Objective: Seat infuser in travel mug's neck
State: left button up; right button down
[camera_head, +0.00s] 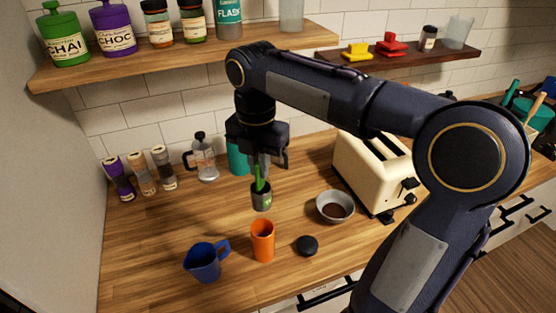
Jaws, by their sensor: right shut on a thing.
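The orange travel mug (263,241) stands upright near the front of the wooden counter. My right gripper (262,173) points down above the counter, behind and above the mug. It is shut on the infuser (261,197), a grey cup-like piece with a green upper part. The infuser hangs upright and appears apart from the mug, higher in the picture than its mouth. The fingertips are small and partly hidden by the gripper body. My left gripper does not show.
A blue jug (203,262) stands left of the mug, and a black lid-like disc (307,245) lies right of it. A bowl (335,207) and a cream toaster (370,170) stand farther right. A teal cylinder (238,160) and a glass press (205,160) stand behind.

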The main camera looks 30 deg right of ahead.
aim_at(260, 185)
jog(key=shift+f, duration=0.1)
notch_tip(260, 185, down, 5)
jog(key=shift+a+f, duration=0.1)
jog(key=shift+f, duration=0.1)
notch_tip(260, 185, down, 11)
jog(key=b, duration=0.9)
jog(key=shift+f, duration=0.2)
jog(key=c, duration=1.4)
grip_release()
